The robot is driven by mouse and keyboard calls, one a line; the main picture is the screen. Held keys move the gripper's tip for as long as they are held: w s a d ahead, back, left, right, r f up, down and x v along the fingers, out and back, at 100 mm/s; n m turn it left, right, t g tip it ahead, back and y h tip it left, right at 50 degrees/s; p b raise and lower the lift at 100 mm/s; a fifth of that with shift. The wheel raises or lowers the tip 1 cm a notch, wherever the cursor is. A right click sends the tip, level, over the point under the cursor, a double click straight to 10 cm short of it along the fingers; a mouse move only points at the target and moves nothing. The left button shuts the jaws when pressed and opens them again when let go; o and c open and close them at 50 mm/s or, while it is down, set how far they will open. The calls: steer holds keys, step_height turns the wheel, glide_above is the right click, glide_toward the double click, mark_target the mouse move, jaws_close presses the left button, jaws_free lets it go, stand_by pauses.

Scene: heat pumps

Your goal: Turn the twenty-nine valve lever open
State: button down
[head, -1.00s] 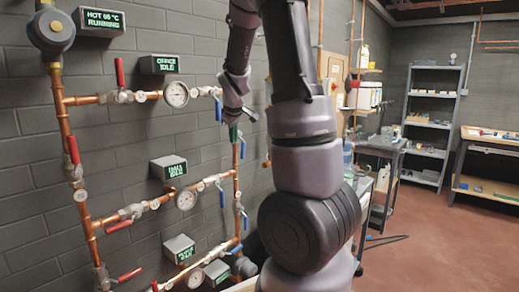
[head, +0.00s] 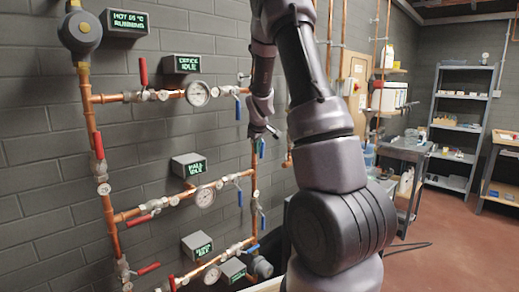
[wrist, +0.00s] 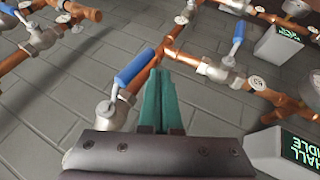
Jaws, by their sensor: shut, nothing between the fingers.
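My gripper (wrist: 160,72) shows in the wrist view as teal fingers pressed together with nothing between them. A blue valve lever (wrist: 135,66) lies just left of the fingertips, slanting up to the right; I cannot tell whether they touch. In the head view my gripper (head: 256,142) points down at the right-hand copper pipe, beside a small blue lever (head: 262,147). Its fingers are mostly hidden there. No tag is legible as twenty-nine, so I cannot tell which lever is the named one.
Other blue levers (wrist: 238,38) and copper pipes surround the gripper. A grey display box (wrist: 280,150) reading HALL IDLE is at lower right in the wrist view. Red levers (head: 143,70) and round gauges (head: 198,93) are on the left pipework. Open floor (head: 440,240) lies at right.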

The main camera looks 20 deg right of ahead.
mark_target(262, 151)
steer(key=shift+w+d+f, duration=0.15)
steer(key=shift+w+d, duration=0.3)
steer(key=shift+d, duration=0.2)
steer(key=shift+d, duration=0.1)
steer(key=shift+w+d+f, duration=0.25)
steer(key=shift+d, duration=0.4)
